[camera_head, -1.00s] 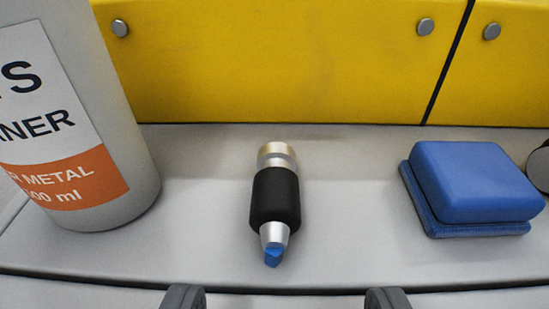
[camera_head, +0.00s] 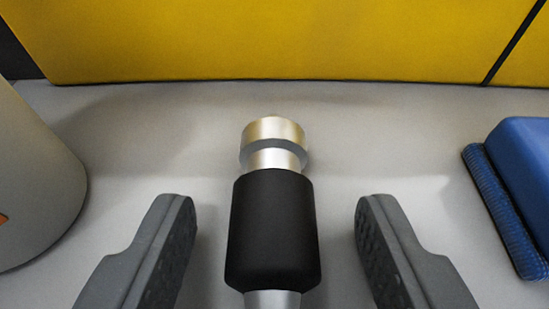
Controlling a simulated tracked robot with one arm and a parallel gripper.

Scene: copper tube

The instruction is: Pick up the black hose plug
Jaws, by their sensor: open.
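The black hose plug (camera_head: 272,232) lies on the grey surface in the middle of the view. It has a black sleeve, a brass and silver end pointing away from me, and a silver part at the near end that the frame's bottom edge cuts off. My gripper (camera_head: 276,205) is open, with one dark grey finger to the left of the plug and one to the right. A gap shows between each finger and the black sleeve. No contact is visible.
A grey bottle (camera_head: 35,190) stands at the left edge. A blue block with a ribbed base (camera_head: 522,165) sits at the right edge. A yellow panel wall (camera_head: 270,40) closes off the back. The grey surface (camera_head: 390,130) is clear around the plug.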

